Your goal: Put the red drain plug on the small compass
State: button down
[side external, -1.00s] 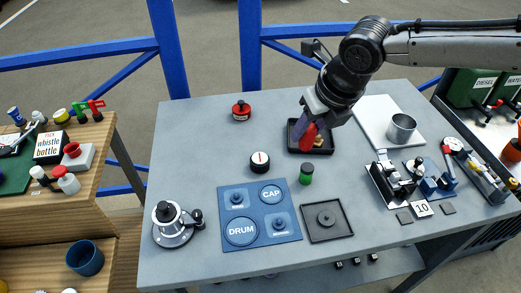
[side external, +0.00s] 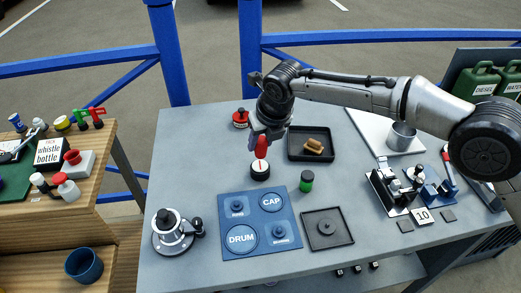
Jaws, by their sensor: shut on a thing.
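The red drain plug (side external: 262,147) is held in my gripper (side external: 262,138), which points down with its fingers closed around it. The plug's tip is directly over the small compass (side external: 260,173), a black round thing with a white face and a red mark, standing on the grey table. In this view the plug overlaps the compass face, and I cannot tell whether they touch. My gripper hides the upper part of the plug.
A black tray (side external: 293,155) with a tan object (side external: 314,147) lies to the right. A green-and-black jar (side external: 306,182) stands close to the compass. A red-and-black pot (side external: 241,119) is behind left. A blue labelled board (side external: 262,221) lies in front.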

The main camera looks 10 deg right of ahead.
aim_at(261, 152)
jog(key=shift+f, duration=1.65)
jog(key=shift+f, duration=0.1)
jog(key=shift+c, duration=2.4)
grip_release()
jog(key=shift+f, duration=0.1)
jog(key=v, duration=1.2)
jog(key=shift+w+r, duration=0.1)
jog(key=shift+r, duration=0.2)
